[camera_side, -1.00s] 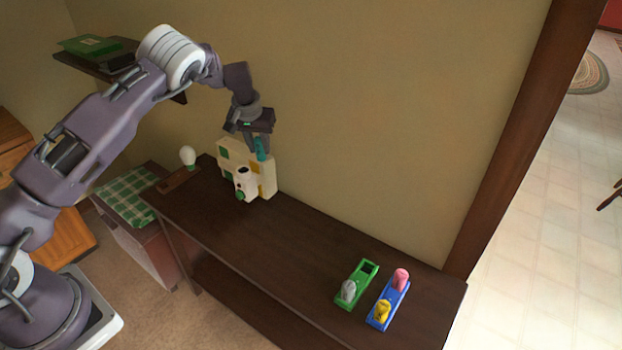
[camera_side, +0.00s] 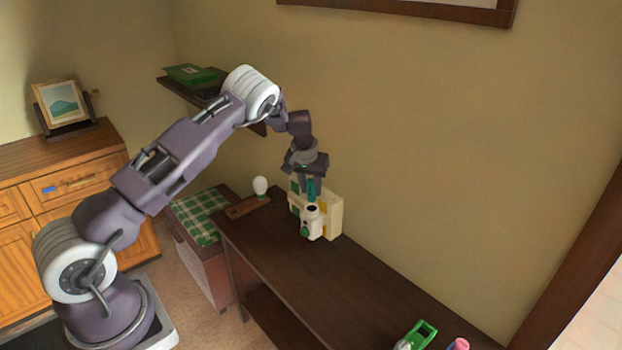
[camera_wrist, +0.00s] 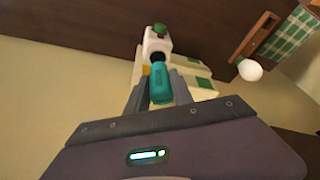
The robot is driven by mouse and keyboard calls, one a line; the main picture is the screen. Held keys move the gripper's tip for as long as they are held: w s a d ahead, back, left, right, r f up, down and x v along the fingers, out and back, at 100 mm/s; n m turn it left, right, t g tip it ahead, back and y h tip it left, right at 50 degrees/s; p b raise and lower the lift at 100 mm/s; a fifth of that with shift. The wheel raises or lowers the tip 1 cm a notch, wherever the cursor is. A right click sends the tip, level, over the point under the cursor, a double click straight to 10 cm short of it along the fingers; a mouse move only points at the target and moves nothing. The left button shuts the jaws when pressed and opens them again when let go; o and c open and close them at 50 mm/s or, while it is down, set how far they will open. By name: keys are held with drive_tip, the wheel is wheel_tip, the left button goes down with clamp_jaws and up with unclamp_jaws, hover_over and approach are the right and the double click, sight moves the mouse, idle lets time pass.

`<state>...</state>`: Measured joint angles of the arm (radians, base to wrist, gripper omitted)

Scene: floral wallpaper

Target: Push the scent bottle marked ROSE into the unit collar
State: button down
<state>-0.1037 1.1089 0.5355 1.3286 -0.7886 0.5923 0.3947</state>
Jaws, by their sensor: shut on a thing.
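My gripper (camera_side: 312,196) is shut on a teal bottle (camera_wrist: 160,84), which also shows in the side view (camera_side: 312,187). Faint marks on the bottle are too small to read. The cream unit (camera_side: 333,216) with green and yellow patches stands on the dark bench against the wall. Its white front part has a round dark collar opening (camera_side: 312,208) on top and a green knob (camera_wrist: 158,29). The bottle is upright, its lower end just above or at the opening. In the wrist view the dark opening (camera_wrist: 157,57) shows just beyond the bottle; whether they touch I cannot tell.
A white bulb-shaped thing (camera_side: 260,186) stands on a wooden strip left of the unit. A green holder (camera_side: 420,335) and a pink-topped thing (camera_side: 460,344) are at the bench's near right, cut by the frame. The bench middle is clear. A wall shelf (camera_side: 190,92) is behind my arm.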

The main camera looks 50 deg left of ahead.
sight(310, 195)
drive_tip(key=shift+f, duration=0.85)
drive_tip(key=shift+f, duration=1.55)
idle(0.7)
drive_tip(key=c, duration=1)
unclamp_jaws()
drive_tip(key=shift+c, duration=0.2)
drive_tip(key=v, duration=0.7)
